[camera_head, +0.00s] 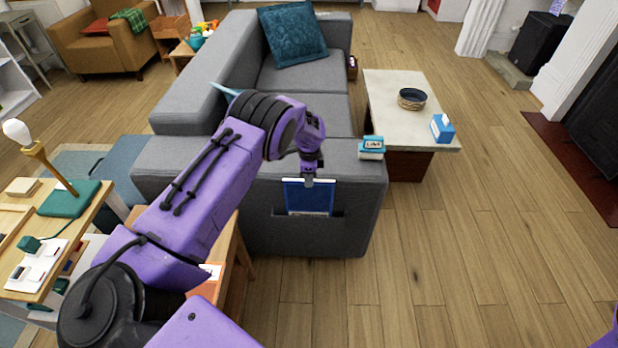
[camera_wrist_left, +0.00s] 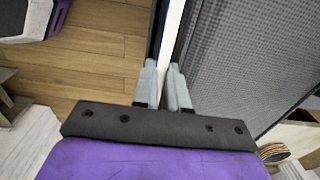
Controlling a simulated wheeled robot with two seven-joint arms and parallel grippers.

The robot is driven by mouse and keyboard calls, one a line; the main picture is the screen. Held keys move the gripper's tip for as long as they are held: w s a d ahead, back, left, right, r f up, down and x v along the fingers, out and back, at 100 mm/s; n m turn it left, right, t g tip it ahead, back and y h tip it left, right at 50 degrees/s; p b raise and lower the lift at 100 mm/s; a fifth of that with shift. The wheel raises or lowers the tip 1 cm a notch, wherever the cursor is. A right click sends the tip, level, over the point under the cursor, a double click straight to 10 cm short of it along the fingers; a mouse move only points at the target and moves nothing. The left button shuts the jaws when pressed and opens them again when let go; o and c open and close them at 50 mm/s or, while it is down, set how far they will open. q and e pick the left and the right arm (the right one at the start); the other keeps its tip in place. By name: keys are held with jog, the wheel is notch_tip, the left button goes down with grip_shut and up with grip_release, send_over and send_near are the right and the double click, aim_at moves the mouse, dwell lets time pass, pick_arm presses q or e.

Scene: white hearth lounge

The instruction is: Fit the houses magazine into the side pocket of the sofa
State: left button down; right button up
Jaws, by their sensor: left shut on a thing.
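The houses magazine (camera_head: 308,198) is a dark blue, flat item held upright against the near end of the grey sofa (camera_head: 262,218). Its lower edge is at the dark opening of the side pocket (camera_head: 340,228), and I cannot tell how deep it sits. My left gripper (camera_head: 308,180) is shut on its top edge. In the left wrist view, my left gripper's fingers (camera_wrist_left: 168,88) pinch the thin magazine (camera_wrist_left: 172,32), with the sofa's grey fabric (camera_wrist_left: 245,60) close on the right. The cover picture is too small to read. My right gripper is not in view.
A blue and white box (camera_head: 372,147) sits on the sofa arm's right corner. A low table (camera_head: 385,95) with a dark bowl (camera_head: 412,99) and a tissue box (camera_head: 442,128) stands beyond. A wooden side table (camera_head: 240,262) is left of the pocket. Floor in front is clear.

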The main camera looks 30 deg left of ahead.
pick_arm(q)
jog(key=shift+f+b, duration=1.2)
jog(key=shift+f, duration=0.3)
jog(key=c, duration=1.1)
grip_release()
jog(key=shift+r, duration=0.15)
jog(key=shift+w+r, duration=0.1)
jog(key=shift+r, duration=0.05)
jog(key=shift+w+a+r, duration=0.1)
jog(key=shift+r, duration=0.25)
jog(key=r, duration=0.9)
jog(key=shift+s+r, duration=0.15)
jog(key=shift+s, duration=0.15)
jog(key=shift+d, duration=0.2)
